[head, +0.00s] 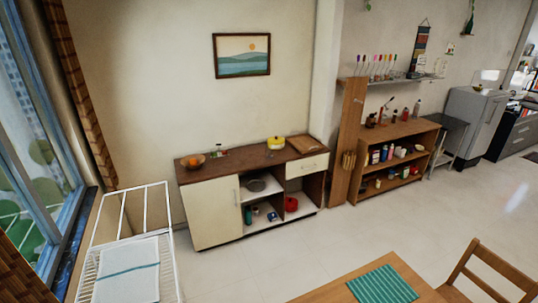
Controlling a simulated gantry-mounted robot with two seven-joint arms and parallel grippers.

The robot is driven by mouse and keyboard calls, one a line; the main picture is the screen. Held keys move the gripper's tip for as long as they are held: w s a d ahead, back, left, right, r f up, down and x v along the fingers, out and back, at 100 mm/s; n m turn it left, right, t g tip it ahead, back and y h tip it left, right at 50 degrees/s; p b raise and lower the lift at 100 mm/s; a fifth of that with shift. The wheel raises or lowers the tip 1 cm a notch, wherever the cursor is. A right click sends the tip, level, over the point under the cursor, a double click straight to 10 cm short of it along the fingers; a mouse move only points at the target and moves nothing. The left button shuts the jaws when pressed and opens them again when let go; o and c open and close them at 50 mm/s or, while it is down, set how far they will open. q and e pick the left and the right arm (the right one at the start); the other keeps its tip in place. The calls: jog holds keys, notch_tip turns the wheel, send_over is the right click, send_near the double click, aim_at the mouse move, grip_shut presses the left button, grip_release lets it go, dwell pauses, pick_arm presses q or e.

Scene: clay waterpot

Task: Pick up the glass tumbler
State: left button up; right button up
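I cannot make out a glass tumbler in the head view; it may be too small, see-through or hidden. A small item (218,150) with red and green on it stands on the brown worktop (240,163) of the cream cabinet, too small to identify. Neither of my grippers is in view.
An orange bowl (192,161), a yellow pot (276,143) and a brown board (307,144) sit on the worktop. A white drying rack (166,231) with a towel stands at left. A table (335,291) and a chair (490,262) are at front right. The middle floor is clear.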

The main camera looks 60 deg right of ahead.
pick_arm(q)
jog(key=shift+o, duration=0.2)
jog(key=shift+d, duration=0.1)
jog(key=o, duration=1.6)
